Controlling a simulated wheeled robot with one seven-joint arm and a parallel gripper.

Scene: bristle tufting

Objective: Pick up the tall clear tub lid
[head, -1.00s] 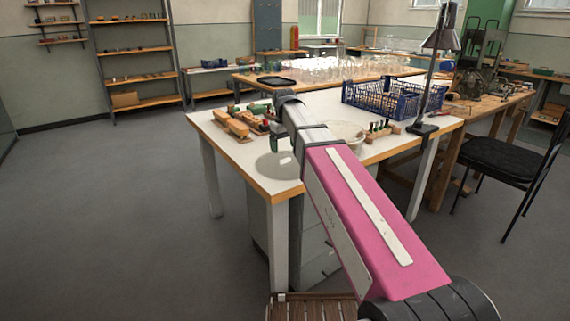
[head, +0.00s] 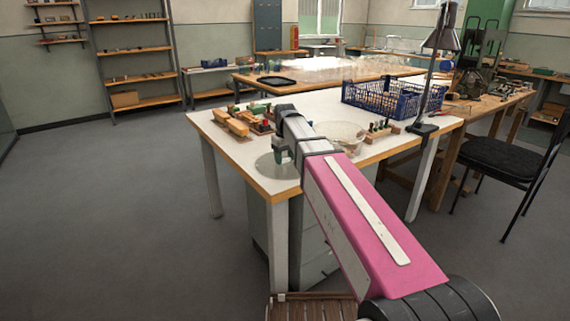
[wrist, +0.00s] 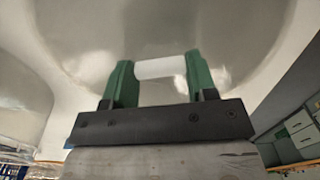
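The clear lid (head: 266,168) is a round see-through disc at the near left corner of the white table. It fills much of the wrist view (wrist: 250,25), with a short white knob (wrist: 160,68) in the middle. My gripper (head: 279,156) is over the lid, and in the wrist view its green fingers (wrist: 161,78) stand on either side of the knob. The knob spans the whole gap, with no space seen at either side. The lid appears to lie at table level. A clear round tub (head: 343,136) stands to the right, partly behind my arm.
Wooden blocks and small parts (head: 240,121) lie left of my arm. A blue crate (head: 385,99), a small rack (head: 380,132) and a lamp (head: 432,90) stand to the right. The white tabletop (head: 215,131) has bare areas between them.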

